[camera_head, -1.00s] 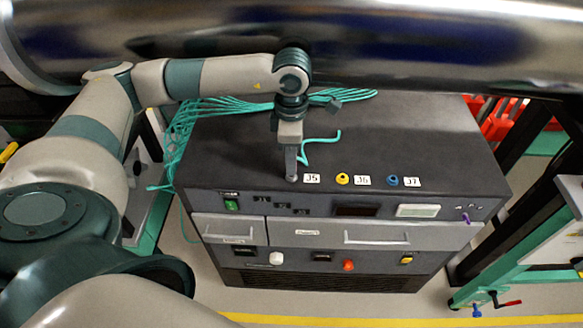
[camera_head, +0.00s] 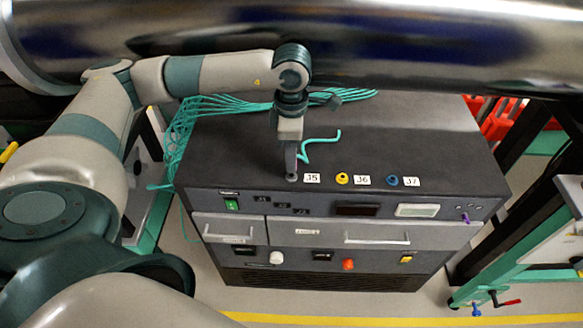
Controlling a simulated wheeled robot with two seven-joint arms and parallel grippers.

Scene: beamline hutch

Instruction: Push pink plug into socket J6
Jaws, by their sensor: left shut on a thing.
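My left gripper (camera_head: 290,166) points down over the front left of the black cabinet's top (camera_head: 420,140), at the grey socket (camera_head: 291,178) beside the J5 label (camera_head: 312,178). It is shut on the end of a short teal cable (camera_head: 322,138). No pink plug shows; the fingers hide what is between them, and I cannot tell whether it touches the socket. A yellow socket (camera_head: 342,179) sits just left of the J6 label (camera_head: 362,180), to the right of my gripper. A blue socket (camera_head: 392,181) sits left of the J7 label (camera_head: 412,182). My right gripper is out of view.
A large shiny metal pipe (camera_head: 430,40) crosses above and behind the cabinet. A bundle of teal cables (camera_head: 190,120) runs along the back left edge. The cabinet top right of the short cable is clear. A green frame (camera_head: 515,255) stands at the right.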

